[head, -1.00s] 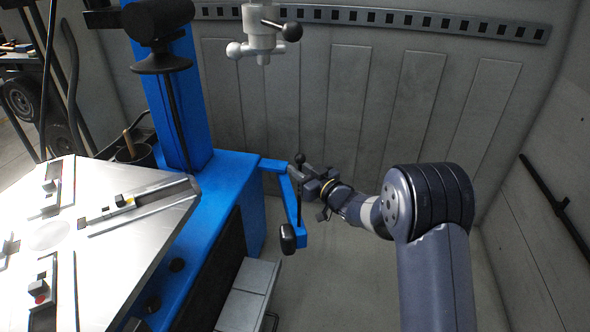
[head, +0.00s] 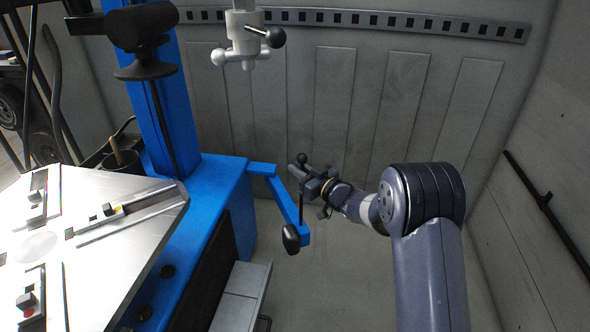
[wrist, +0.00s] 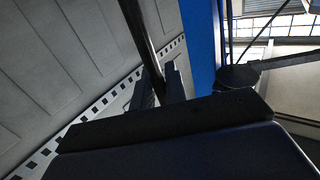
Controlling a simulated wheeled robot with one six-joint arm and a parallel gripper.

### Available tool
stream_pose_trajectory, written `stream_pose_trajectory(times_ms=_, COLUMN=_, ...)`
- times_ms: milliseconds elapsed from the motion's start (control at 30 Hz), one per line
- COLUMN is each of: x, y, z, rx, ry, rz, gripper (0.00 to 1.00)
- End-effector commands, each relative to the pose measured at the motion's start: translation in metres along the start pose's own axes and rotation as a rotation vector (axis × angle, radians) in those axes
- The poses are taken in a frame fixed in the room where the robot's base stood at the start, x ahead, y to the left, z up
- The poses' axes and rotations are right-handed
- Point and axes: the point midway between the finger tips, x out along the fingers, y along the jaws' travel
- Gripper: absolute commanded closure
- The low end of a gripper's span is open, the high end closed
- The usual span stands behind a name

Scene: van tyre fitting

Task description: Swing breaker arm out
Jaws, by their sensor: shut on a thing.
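The blue breaker arm (head: 285,200) reaches out from a short bracket on the side of the blue tyre machine (head: 220,185) and angles toward the front right. At its outer end is a dark upright rod with a ball knob (head: 302,158) on top and a black shovel-like pad (head: 291,239) at the bottom. My gripper (head: 308,180) is shut on the rod just under the knob, coming from the right. In the wrist view the dark rod (wrist: 141,38) runs down between my fingers (wrist: 160,88); the pad is hidden there.
The machine's turntable (head: 110,250) with clamps fills the left. A grey step box (head: 240,295) stands below the arm. Panelled walls close off the back and right; the floor between is clear.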

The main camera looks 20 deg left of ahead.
Motion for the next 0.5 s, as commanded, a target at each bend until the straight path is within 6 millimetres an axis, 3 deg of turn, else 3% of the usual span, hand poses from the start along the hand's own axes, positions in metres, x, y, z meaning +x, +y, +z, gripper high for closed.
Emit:
stream_pose_trajectory(times_ms=33, x=-0.0035, y=0.0190, z=-0.0070, rx=-0.003, ry=0.010, rz=0.039, gripper=1.00)
stream_pose_trajectory(times_ms=500, x=-0.0050, y=0.0245, z=-0.0063, rx=-0.003, ry=0.009, rz=0.037, gripper=1.00)
